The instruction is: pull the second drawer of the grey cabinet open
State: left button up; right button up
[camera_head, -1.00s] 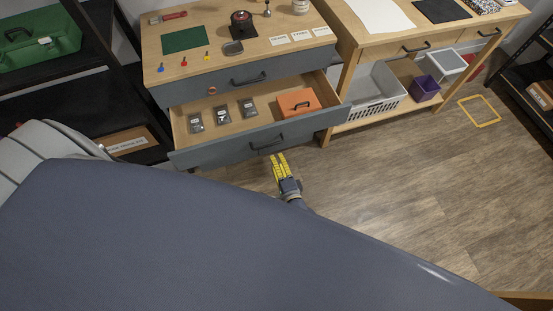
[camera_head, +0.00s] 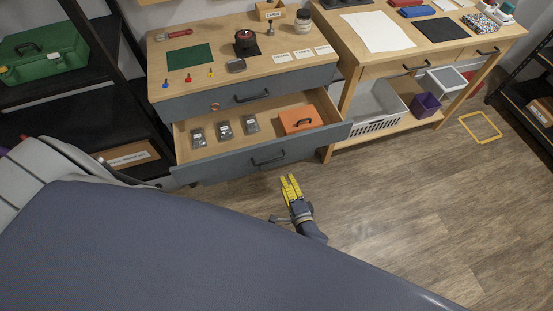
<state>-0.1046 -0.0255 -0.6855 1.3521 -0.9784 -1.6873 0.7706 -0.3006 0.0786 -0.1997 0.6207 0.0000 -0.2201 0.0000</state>
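The grey cabinet (camera_head: 226,100) stands at upper left with a wooden top. Its upper drawer is shut. The second drawer (camera_head: 226,167), below it, is pulled well out, and its inside shows. Its dark handle (camera_head: 268,163) is on the grey front. My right gripper is not in view.
The drawer holds several small grey items and an orange case (camera_head: 300,120). A wooden workbench (camera_head: 378,139) with a white basket (camera_head: 377,108) stands close at right. A black shelf with a green toolbox (camera_head: 40,54) is at left. The floor (camera_head: 420,210) at right is largely clear.

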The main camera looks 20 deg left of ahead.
aim_at(276, 159)
pick_arm(q)
jog(key=x, duration=1.2)
jog(key=shift+w+a, duration=0.25)
jog(key=shift+w, duration=0.05)
grip_shut()
